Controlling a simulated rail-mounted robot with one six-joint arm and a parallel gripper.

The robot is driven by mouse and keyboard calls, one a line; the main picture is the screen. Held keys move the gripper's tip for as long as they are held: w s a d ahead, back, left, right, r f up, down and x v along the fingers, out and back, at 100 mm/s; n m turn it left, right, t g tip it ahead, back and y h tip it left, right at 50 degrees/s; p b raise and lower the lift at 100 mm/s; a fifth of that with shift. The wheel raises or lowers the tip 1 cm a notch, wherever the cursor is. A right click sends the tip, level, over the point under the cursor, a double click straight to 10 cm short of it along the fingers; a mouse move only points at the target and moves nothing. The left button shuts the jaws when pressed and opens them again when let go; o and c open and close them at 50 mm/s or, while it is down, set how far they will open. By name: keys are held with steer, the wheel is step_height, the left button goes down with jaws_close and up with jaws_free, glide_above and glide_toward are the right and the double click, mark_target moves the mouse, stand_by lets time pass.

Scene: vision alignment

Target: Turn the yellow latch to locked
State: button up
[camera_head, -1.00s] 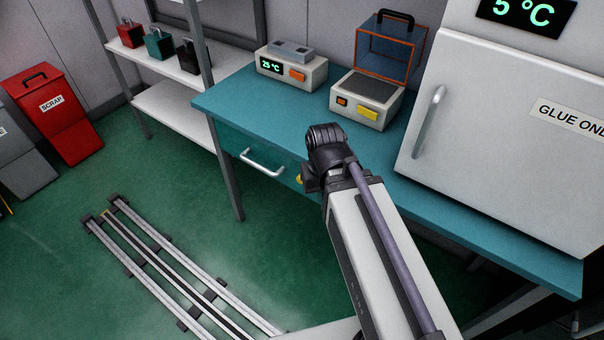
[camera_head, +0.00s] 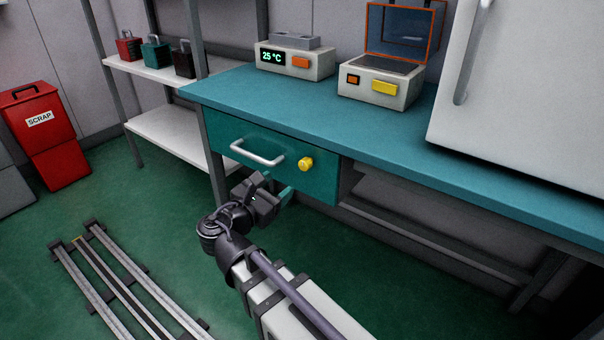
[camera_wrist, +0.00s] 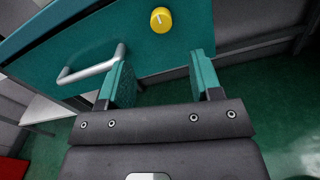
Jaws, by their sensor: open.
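The yellow latch (camera_head: 306,163) is a round knob on the front of the teal drawer (camera_head: 226,140), right of the drawer's pale handle (camera_head: 258,153). In the wrist view the latch (camera_wrist: 161,20) shows near the top, with a small dark mark on its face. My gripper (camera_head: 284,194) is below the drawer front in the head view. In the wrist view its teal fingers (camera_wrist: 162,80) are open and empty, with the latch beyond them and apart from them. The drawer looks closed.
The teal bench top (camera_head: 290,105) overhangs the drawer. On it stand a box reading 25 °C (camera_head: 310,66), a box with a yellow button (camera_head: 405,90) and a large white cabinet (camera_head: 540,110). Floor rails (camera_head: 120,285) lie at left. Open space lies under the bench.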

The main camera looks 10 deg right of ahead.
mark_target(303, 166)
steer(key=x, duration=1.1)
steer(key=shift+s, duration=0.1)
steer(key=c, duration=0.9)
